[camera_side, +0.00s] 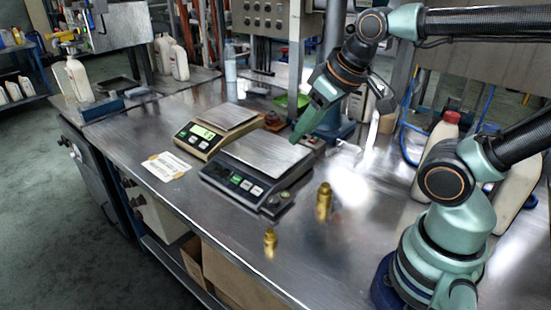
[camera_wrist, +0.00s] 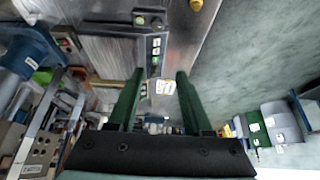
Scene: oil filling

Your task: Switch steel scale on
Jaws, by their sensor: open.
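The steel scale (camera_side: 262,155) is the larger, dark-bodied scale with a wide steel plate in the middle of the bench. Its front panel (camera_side: 235,181) has a dark display with no digits visible and green and white buttons. In the wrist view its plate (camera_wrist: 115,50) lies at upper left, with the button strip (camera_wrist: 156,52) along its right side. My gripper (camera_side: 296,140) hangs over the right rear part of this scale in the side view. In the wrist view my gripper (camera_wrist: 158,74) is open, with nothing between its two green fingers.
A smaller beige scale (camera_side: 203,140) with a lit green display stands behind left. Two brass weights, larger (camera_side: 324,202) and smaller (camera_side: 269,241), stand on the bench at front right. A printed card (camera_side: 166,166) lies at left. White jugs (camera_side: 437,150) stand near my arm.

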